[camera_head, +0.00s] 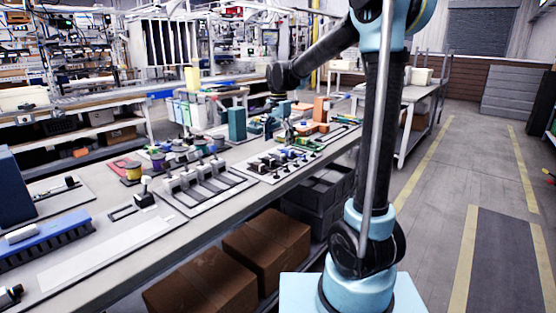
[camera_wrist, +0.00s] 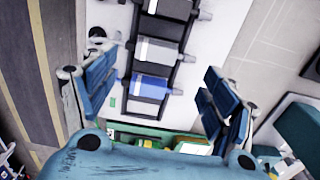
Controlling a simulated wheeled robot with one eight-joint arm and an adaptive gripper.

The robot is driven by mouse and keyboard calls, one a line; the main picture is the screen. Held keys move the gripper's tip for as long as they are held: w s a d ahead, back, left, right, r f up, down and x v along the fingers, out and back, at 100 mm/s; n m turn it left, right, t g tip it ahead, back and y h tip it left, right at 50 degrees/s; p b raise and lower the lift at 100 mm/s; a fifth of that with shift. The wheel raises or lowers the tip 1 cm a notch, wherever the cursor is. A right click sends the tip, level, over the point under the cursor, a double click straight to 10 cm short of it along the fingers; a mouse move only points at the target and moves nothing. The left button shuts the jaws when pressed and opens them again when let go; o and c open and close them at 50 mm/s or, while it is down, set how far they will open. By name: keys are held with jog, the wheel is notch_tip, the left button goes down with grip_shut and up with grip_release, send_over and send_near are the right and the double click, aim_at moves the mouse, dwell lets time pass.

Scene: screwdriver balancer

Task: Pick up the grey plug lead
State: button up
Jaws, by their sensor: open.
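In the wrist view my gripper (camera_wrist: 160,72) is open, with one blue finger on each side of a dark rack. Between the fingers, a blue-bodied piece (camera_wrist: 152,84) lies across the rack, with a grey one (camera_wrist: 157,52) beyond it and another grey one (camera_wrist: 172,9) at the top edge. Either grey piece may be the grey plug lead; I cannot tell which. The fingers appear apart from these pieces. In the head view my gripper (camera_head: 281,112) is over the far part of the bench, small and partly lost among parts there.
The workbench (camera_head: 120,262) carries fixtures, spools (camera_head: 133,171) and a green block (camera_head: 236,123) near my gripper. An orange block (camera_head: 321,109) stands to its right. Cardboard boxes (camera_head: 268,246) lie below the bench. The floor aisle at the right is clear.

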aim_at(278, 153)
jog(key=shift+s+a+f, duration=0.1)
jog(key=shift+s+f, duration=0.05)
jog(key=shift+f, duration=2.8)
jog(key=shift+c, duration=0.5)
jog(key=c, duration=1)
